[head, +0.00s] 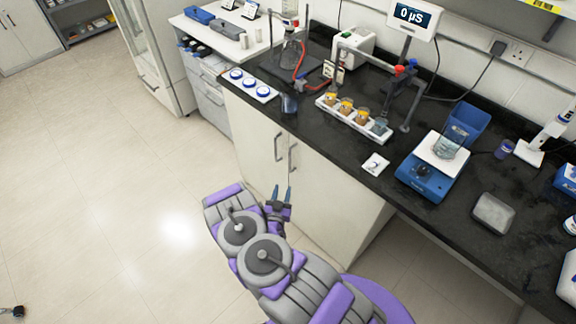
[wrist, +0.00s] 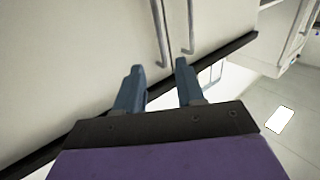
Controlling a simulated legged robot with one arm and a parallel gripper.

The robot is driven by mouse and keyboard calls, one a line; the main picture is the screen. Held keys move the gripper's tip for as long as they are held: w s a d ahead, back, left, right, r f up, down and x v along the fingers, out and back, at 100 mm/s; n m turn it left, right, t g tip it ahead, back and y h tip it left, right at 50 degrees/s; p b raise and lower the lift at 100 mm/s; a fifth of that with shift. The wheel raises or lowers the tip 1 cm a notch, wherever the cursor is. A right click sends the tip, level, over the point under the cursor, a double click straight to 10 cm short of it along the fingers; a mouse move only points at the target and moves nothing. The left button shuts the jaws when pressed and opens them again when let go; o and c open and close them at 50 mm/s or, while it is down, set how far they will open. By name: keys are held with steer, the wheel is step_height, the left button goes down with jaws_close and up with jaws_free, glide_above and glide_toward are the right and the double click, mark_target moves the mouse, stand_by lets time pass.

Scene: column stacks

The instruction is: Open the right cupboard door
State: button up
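The white cupboard under the black bench has two doors side by side. The right cupboard door (head: 332,195) looks shut, with a vertical metal bar handle (head: 292,158) near its left edge. The left door's handle (head: 277,148) stands close beside it. My gripper (head: 282,191) is open and empty, below the handles in the head view and in front of the doors. In the wrist view, my gripper (wrist: 159,65) has its two blue-grey fingers apart, with nothing between them. Both handles show just beyond the fingertips there, apparently not touched.
The black bench top (head: 455,215) above the cupboard carries lab items, including a blue scale (head: 428,178) and a white rack of cups (head: 352,118). A grey drawer unit (head: 210,98) stands left of the cupboard. The pale floor (head: 110,190) to the left is clear.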

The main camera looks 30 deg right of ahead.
mark_target(290, 162)
steer(key=x, duration=1.3)
steer(key=shift+w+d+b, duration=0.2)
steer(key=shift+d+b, duration=0.05)
steer(key=shift+b, duration=0.15)
jaws_close()
